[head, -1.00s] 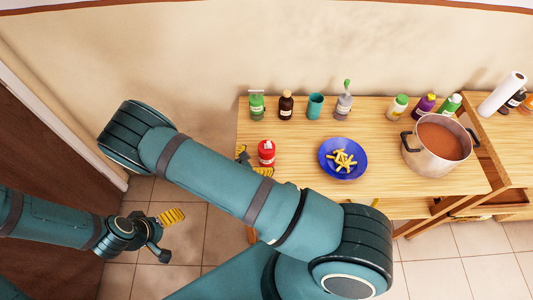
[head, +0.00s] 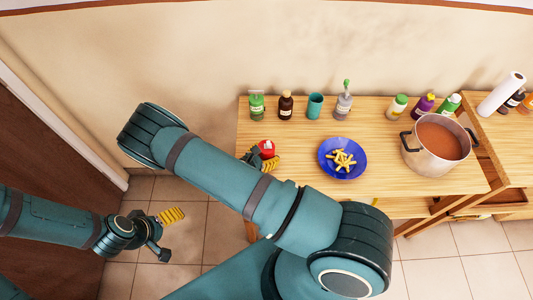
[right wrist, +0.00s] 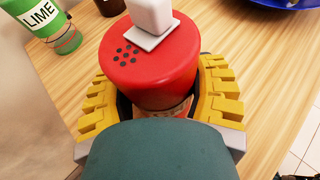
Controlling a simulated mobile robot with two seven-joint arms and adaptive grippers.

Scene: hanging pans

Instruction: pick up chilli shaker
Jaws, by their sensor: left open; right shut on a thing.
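The chilli shaker, red with a white top piece and dark holes in its lid, stands near the left end of the wooden table; the head view shows its upper part (head: 267,148). In the right wrist view the shaker (right wrist: 150,60) is upright between yellow fingers, its lower body partly hidden. My right gripper (head: 262,160) is shut on the shaker, one finger on each side (right wrist: 158,100). In the head view my right arm hides part of it. My left gripper (head: 168,232) is open and empty, off the table above the floor at the lower left.
A green lime bottle (head: 257,106), dark bottle (head: 286,105), teal cup (head: 315,106) and grey bottle (head: 343,106) line the table's back. A blue plate (head: 330,166) of fries is to the right. A large pot (head: 425,160) stands further right. Table (head: 385,185) is clear between.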

